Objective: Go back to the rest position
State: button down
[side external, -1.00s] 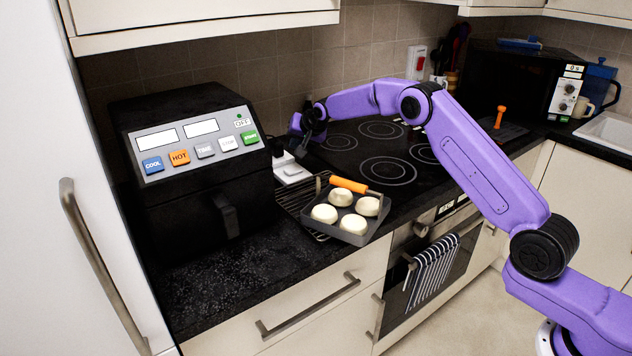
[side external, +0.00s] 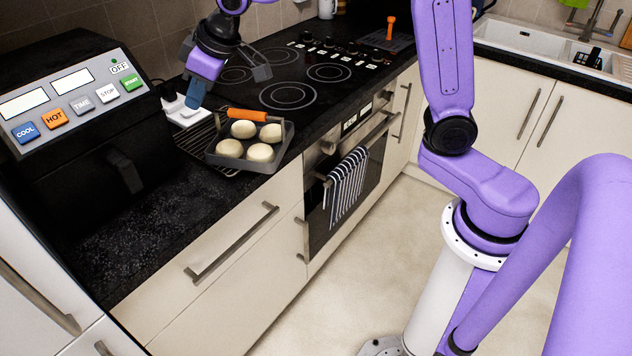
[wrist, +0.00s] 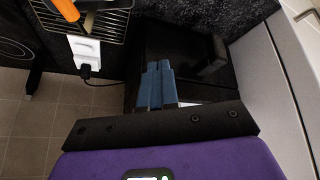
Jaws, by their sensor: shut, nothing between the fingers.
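My gripper (side external: 194,98) hangs, pointing down, over the counter behind and left of the pan, next to the air fryer. Its two blue fingers are shut together and empty in the wrist view (wrist: 156,80). The square grey pan (side external: 282,150) holds several pale round buns and has an orange handle. It sits on a wire rack (side external: 190,147), apart from my gripper. In the wrist view the fingers appear in front of the dark air fryer body.
A white plugged-in device (side external: 185,112) sits below my gripper. The hob (side external: 288,96) lies to the right, with an orange-handled utensil (side external: 390,27) behind. The floor in front is clear.

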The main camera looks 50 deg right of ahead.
jog(key=s+d+f+n+g, duration=0.1)
jog(key=s+d, duration=0.3)
jog(key=s, duration=0.7)
jog(key=s+d+f+n+g+h, duration=0.1)
jog(key=s+d+f+n+g, duration=0.1)
jog(key=s, duration=1)
jog(key=s+d+f+n+g+h, duration=0.1)
jog(key=s+d, duration=0.5)
jog(key=s, duration=0.6)
notch_tip(320, 180, down, 4)
jog(key=shift+r+n+g, duration=0.25)
jog(key=shift+n+g, duration=0.45)
jog(key=shift+n, duration=0.4)
jog(key=shift+s, duration=0.1)
